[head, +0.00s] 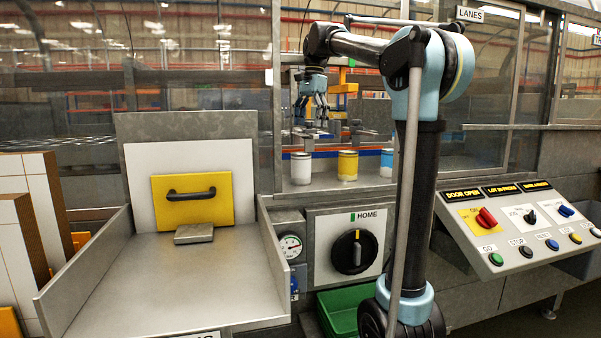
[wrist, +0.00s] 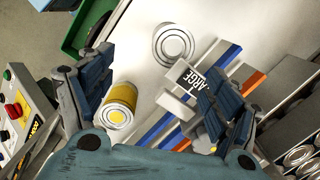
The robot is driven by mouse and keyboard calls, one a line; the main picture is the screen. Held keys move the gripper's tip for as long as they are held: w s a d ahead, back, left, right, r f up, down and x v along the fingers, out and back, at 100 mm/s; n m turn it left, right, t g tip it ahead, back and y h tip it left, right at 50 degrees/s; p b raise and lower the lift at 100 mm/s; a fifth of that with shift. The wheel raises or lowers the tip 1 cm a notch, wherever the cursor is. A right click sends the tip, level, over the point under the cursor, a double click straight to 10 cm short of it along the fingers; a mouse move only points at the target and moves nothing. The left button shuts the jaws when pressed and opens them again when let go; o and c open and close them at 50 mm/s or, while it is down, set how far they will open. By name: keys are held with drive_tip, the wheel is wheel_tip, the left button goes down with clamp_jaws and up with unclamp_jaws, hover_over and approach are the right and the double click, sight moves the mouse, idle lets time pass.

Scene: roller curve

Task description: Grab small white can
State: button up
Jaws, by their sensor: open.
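A white can (head: 301,168) with a metal rim stands upright on the ledge behind the HOME dial, at the left of a row of cans. The wrist view shows this white can (wrist: 173,45) from above, its round lid beyond and between my fingertips. My gripper (head: 313,115) hangs above the ledge, pointing down, over the white can's area and clear of it. In the wrist view my gripper (wrist: 155,75) has its two fingers wide apart with nothing held between them.
A yellow can (head: 347,166) stands right of the white can, and a blue can (head: 387,162) farther right. In the wrist view the yellow can (wrist: 120,103) is close to my left finger. A LARGE sign (wrist: 190,78) lies near my right finger. A control panel (head: 520,228) stands at right.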

sight(301, 153)
drive_tip(key=shift+m, duration=0.3)
drive_tip(key=a+f, duration=0.1)
drive_tip(key=f, duration=0.2)
drive_tip(key=a+f, duration=0.1)
drive_tip(key=f, duration=0.3)
drive_tip(key=a+f, duration=0.1)
drive_tip(key=f, duration=0.2)
drive_tip(key=shift+w+f, duration=0.2)
drive_tip(key=shift+f, duration=0.05)
drive_tip(key=shift+a+f, duration=0.15)
drive_tip(key=shift+f, duration=2.55)
drive_tip(key=shift+c, duration=0.4)
drive_tip(key=c, duration=1.1)
